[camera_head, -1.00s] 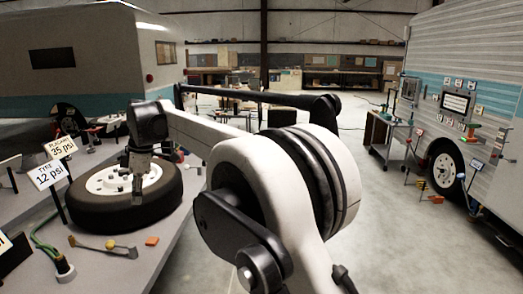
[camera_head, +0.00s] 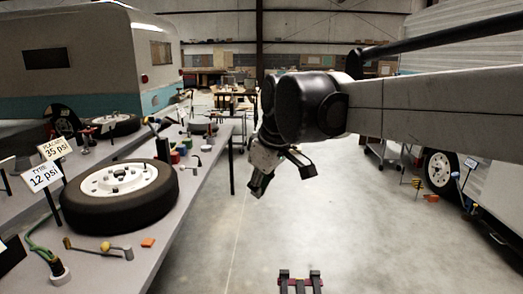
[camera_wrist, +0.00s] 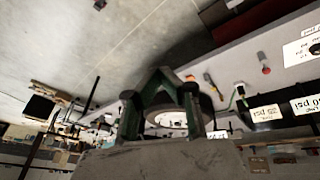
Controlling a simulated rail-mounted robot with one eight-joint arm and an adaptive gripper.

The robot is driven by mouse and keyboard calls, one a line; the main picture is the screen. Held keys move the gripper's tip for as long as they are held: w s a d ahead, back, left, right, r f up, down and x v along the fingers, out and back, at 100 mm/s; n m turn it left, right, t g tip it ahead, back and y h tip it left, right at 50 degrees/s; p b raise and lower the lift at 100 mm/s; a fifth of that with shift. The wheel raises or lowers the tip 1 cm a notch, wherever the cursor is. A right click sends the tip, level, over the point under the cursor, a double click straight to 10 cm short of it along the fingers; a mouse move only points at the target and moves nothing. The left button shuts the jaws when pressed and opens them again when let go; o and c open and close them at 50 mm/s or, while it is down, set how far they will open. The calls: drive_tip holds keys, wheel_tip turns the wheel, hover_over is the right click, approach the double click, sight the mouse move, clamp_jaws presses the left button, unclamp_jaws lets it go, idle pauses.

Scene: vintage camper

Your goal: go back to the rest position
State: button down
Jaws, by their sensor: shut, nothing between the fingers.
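My gripper (camera_head: 258,184) hangs over the open concrete floor, to the right of the workbench, in the head view. It is shut and holds nothing. My arm reaches in from the right edge. In the wrist view the shut fingers (camera_wrist: 164,76) meet in front of the lens, with the tire partly hidden behind them. The tire (camera_head: 120,207) lies flat on the workbench, apart from my gripper; its white wheel also shows in the wrist view (camera_wrist: 172,118).
The workbench (camera_head: 190,205) at left holds the tire, sign cards (camera_head: 43,176), a gauge tool (camera_head: 100,247) and an orange block (camera_head: 148,242). Campers stand at left (camera_head: 90,60) and right. The concrete floor (camera_head: 330,225) in the middle is clear, apart from a small dark-and-red object (camera_head: 300,281) at the bottom.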

drive_tip(key=s+d+f+m+t+h, duration=0.1)
drive_tip(key=s+d+f+m, duration=0.4)
drive_tip(key=s+d, duration=0.5)
drive_tip(key=s+d+f+m+t+h, duration=0.1)
drive_tip(key=s+d+f+m+t, duration=0.1)
drive_tip(key=s+d+f+m, duration=0.4)
drive_tip(key=s+d+f, duration=0.2)
drive_tip(key=s+d, duration=0.2)
drive_tip(key=shift+s+d+t, duration=0.25)
drive_tip(key=shift+s+t, duration=0.05)
